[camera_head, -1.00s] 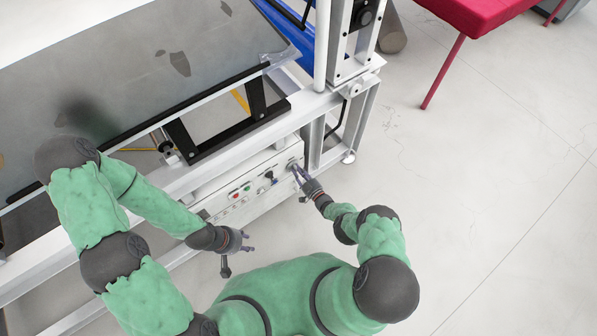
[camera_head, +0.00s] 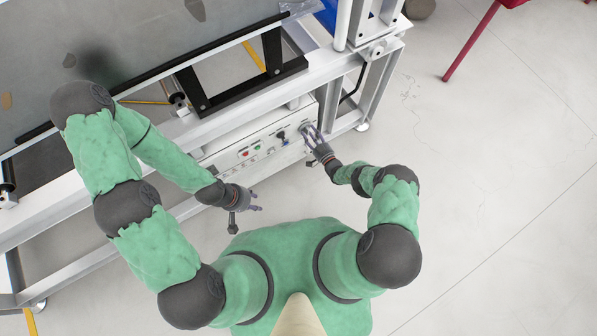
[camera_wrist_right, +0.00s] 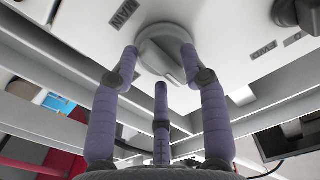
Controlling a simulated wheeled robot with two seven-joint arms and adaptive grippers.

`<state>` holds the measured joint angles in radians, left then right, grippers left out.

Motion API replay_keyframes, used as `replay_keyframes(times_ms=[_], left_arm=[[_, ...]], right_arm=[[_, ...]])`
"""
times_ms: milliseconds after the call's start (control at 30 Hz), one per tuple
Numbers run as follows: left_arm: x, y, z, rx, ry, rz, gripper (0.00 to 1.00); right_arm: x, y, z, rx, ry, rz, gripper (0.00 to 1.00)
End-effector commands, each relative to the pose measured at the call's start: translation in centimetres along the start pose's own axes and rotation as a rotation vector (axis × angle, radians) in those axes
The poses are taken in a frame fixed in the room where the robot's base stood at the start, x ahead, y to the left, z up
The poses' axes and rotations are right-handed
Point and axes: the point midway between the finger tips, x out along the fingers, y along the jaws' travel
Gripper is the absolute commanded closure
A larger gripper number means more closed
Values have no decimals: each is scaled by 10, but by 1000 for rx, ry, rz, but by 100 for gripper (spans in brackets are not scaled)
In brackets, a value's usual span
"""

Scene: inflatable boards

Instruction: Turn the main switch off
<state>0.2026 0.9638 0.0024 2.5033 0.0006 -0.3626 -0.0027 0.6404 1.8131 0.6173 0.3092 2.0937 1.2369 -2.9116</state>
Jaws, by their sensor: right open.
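The main switch is a round grey knob with a raised grip bar (camera_wrist_right: 165,52) on the white panel, with a "MAIN" label beside it in the right wrist view. My right gripper (camera_wrist_right: 160,75) is open, its purple fingers spread around the knob's near side; I cannot tell whether they touch it. In the head view my right gripper (camera_head: 309,132) is at the right end of the control panel (camera_head: 225,158), largely covering the knob. My left gripper (camera_head: 255,202) is empty below the panel; its fingers look spread.
A red button (camera_head: 245,153), a green button (camera_head: 257,148) and a black switch (camera_head: 281,136) sit left of the knob. A dark knob (camera_wrist_right: 297,14) shows in the wrist view. The machine frame (camera_head: 335,75) rises behind. Open floor (camera_head: 480,200) lies right.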

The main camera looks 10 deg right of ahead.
Motion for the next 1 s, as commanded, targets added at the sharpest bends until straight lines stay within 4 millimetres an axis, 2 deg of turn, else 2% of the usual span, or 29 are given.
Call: replay_keyframes(times_ms=[167, 1000], left_arm=[[8, -3, 0, 0, 0, 0, 60], [10, -4, 0, 0, 0, 0, 60]], right_arm=[[0, 0, 2, 187, -1, -1, 55], [0, -3, 4, 1115, -1, -1, 55]])
